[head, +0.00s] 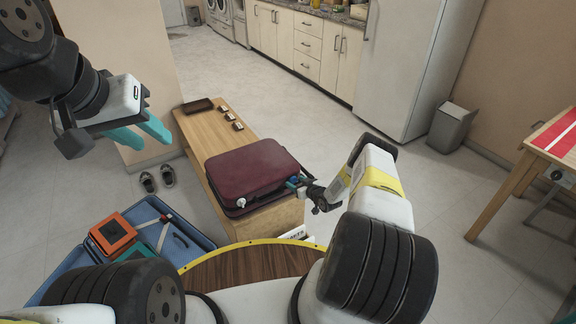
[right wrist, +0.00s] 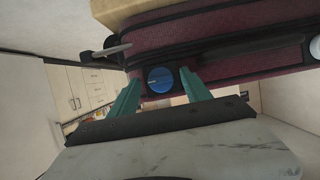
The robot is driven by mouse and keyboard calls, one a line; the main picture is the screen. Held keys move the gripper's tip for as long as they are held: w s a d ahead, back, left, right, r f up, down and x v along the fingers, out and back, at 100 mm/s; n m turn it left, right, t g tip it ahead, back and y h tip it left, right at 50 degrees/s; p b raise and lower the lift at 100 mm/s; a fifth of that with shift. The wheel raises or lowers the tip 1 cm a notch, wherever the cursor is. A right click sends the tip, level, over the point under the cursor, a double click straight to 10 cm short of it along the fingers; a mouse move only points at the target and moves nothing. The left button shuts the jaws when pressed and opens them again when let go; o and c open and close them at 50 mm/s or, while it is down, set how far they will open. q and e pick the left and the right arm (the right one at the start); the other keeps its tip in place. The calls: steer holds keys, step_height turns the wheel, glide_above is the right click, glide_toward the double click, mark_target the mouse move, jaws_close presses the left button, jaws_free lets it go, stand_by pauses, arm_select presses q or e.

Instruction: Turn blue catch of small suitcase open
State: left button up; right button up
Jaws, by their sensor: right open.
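The small dark-red suitcase (head: 250,168) lies flat on the wooden bench. It also fills the top of the right wrist view (right wrist: 220,50). Its round blue catch (right wrist: 160,80) is on its side face. My right gripper (right wrist: 161,92) is open, with one teal fingertip on each side of the blue catch; I cannot tell whether they touch it. In the head view my right gripper (head: 296,183) is at the suitcase's right side, partly hidden by my arm. A white catch (head: 241,203) is at the suitcase's near corner. My left gripper (head: 142,132) is open and empty, raised at the left.
The bench (head: 196,130) carries a dark tray (head: 198,105) and several small dark items. An open blue suitcase (head: 152,212) with an orange frame (head: 112,234) lies on the floor at left. Shoes (head: 158,179) stand beside the bench. A bin (head: 452,127) and table (head: 545,150) are at right.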

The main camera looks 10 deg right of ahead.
jaws_close()
steer(key=shift+a, duration=0.1)
stand_by(0.3)
steer(key=shift+a+n+h, duration=0.15)
steer(key=shift+n+h, duration=0.55)
steer(key=shift+n, duration=0.4)
steer(key=shift+s+a+f+n+t+h, duration=0.15)
steer(key=shift+n+t+h, duration=0.6)
steer(key=shift+n, duration=1.1)
steer(key=shift+w+f+n+t+h, duration=0.1)
steer(key=shift+n+t+h, duration=0.4)
steer(key=shift+n+t, duration=0.95)
steer(key=shift+s+a+f+n+t+h, duration=0.15)
steer(key=shift+n+t+h, duration=0.4)
steer(key=shift+n, duration=1.75)
steer(key=shift+d, duration=0.1)
